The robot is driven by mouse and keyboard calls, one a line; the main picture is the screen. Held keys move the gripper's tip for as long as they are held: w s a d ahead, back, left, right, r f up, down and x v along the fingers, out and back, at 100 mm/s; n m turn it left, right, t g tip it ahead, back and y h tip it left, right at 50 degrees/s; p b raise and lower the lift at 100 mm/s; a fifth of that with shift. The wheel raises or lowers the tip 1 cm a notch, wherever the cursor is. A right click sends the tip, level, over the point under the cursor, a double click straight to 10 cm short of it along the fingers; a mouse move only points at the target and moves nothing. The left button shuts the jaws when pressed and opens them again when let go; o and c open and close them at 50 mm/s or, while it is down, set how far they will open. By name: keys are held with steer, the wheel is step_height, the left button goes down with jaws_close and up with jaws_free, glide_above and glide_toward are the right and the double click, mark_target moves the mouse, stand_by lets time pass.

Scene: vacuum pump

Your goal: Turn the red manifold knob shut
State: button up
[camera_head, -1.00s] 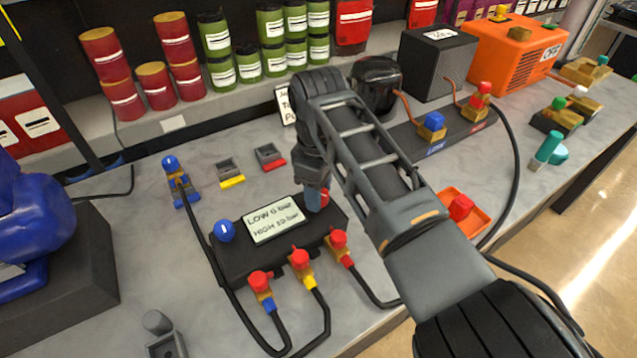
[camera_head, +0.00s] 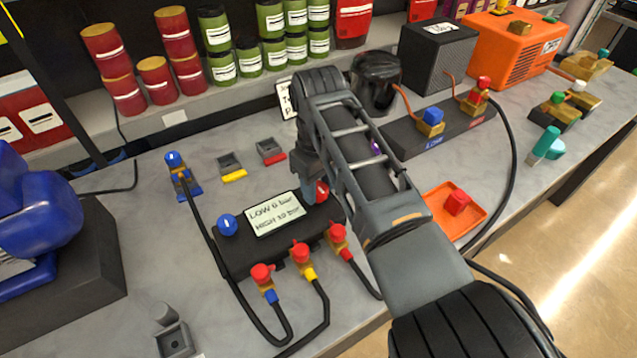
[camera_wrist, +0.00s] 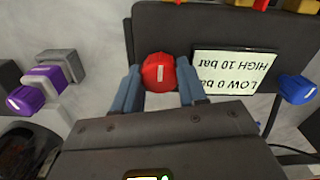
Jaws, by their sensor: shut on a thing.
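The red manifold knob (camera_wrist: 158,74) sits between the two fingers of my gripper (camera_wrist: 158,68) in the wrist view. The fingers press on its two sides. In the head view the red knob (camera_head: 321,192) shows at the right end of the black manifold (camera_head: 240,262), partly hidden by my gripper (camera_head: 311,190). A white label (camera_head: 274,213) reading LOW 0 bar, HIGH 10 bar lies between the red knob and the blue knob (camera_head: 227,225), which also shows in the wrist view (camera_wrist: 297,89).
Several red-capped hose fittings (camera_head: 301,252) line the manifold's front, with black hoses. A purple knob (camera_wrist: 27,100) is at the left in the wrist view. An orange tray (camera_head: 470,224) holds a red piece. A blue pump (camera_head: 35,215) stands left.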

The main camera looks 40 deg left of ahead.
mark_target(319, 187)
steer(key=o, duration=1.1)
steer(key=shift+c, duration=0.2)
steer(key=shift+r, duration=0.1)
step_height(319, 187, up, 8)
steer(key=shift+f+b, duration=0.15)
steer(key=shift+b, duration=0.45)
